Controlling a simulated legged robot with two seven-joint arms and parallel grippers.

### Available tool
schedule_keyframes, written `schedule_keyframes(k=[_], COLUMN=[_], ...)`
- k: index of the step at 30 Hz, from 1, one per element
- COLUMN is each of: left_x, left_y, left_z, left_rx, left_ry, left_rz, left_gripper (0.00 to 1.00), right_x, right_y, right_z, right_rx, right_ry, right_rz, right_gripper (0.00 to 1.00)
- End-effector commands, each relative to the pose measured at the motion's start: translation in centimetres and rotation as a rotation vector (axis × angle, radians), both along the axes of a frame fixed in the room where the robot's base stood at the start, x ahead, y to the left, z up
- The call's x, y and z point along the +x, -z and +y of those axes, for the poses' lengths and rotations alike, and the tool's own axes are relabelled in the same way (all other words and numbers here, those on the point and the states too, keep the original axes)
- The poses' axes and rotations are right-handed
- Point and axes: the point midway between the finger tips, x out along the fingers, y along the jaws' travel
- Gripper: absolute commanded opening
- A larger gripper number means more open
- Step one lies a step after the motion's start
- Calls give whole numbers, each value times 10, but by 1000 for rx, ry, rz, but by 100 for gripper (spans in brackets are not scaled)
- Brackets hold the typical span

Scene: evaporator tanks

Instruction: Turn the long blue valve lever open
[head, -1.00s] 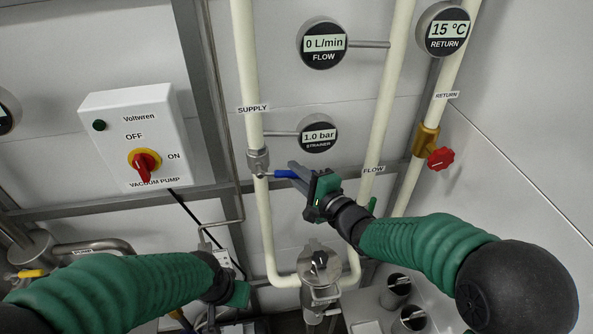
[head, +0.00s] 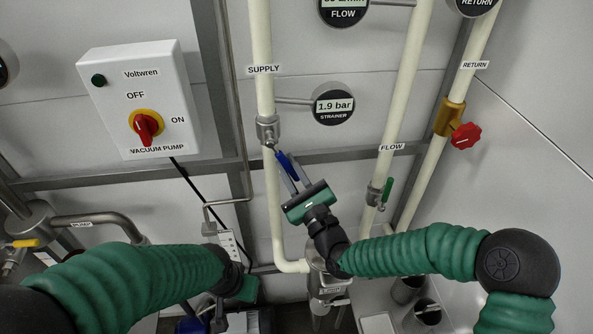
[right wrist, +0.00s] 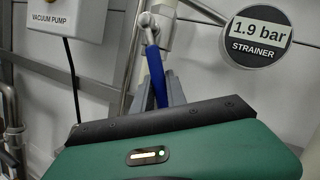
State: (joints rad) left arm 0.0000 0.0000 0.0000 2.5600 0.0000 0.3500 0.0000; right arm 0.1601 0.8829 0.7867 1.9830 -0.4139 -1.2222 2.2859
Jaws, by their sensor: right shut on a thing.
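The long blue lever (head: 283,160) sits on a metal valve (head: 267,130) on the white supply pipe. It slopes steeply down and to the right from the valve. My right gripper (head: 288,174) is shut on the lever from below. The right wrist view shows the blue lever (right wrist: 156,75) between the two grey fingers, its lower end hidden behind the gripper body. My left gripper (head: 243,288) is low in the head view, away from the lever; its fingers cannot be made out.
A strainer gauge (head: 334,105) reads 1.9 bar. A vacuum pump box (head: 138,97) with a red switch is at left. A small green lever (head: 387,190) is on the flow pipe, and a red knob (head: 465,136) is on the return pipe. A steel rail crosses behind.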

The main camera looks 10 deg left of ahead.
Motion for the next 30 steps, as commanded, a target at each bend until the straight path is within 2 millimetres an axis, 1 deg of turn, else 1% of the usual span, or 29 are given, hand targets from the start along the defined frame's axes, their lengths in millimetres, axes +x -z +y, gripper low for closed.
schedule_keyframes(k=[1, 3, 9, 15, 21, 30], left_x=[0, 0, 0, 0, 0, 0], left_y=[13, 22, 44, 61, 69, 72], left_z=[0, 0, 0, 0, 0, 0], left_rx=[0, 0, 0, 0, 0, 0], left_ry=[0, 0, 0, 0, 0, 0], left_rz=[0, 0, 0, 0, 0, 0], left_gripper=[36, 36, 36, 36, 36, 36], right_x=[-2, -3, -8, -11, -13, -14], right_y=[13, 15, 18, 18, 16, 14], right_z=[3, 8, 21, 30, 36, 39], right_rx=[39, 99, 251, 363, 427, 454], right_ry=[-1, -2, -2, -2, -1, -2], right_rz=[22, 46, 102, 141, 165, 175], right_gripper=[0, 0, 0, 0, 0, 0])
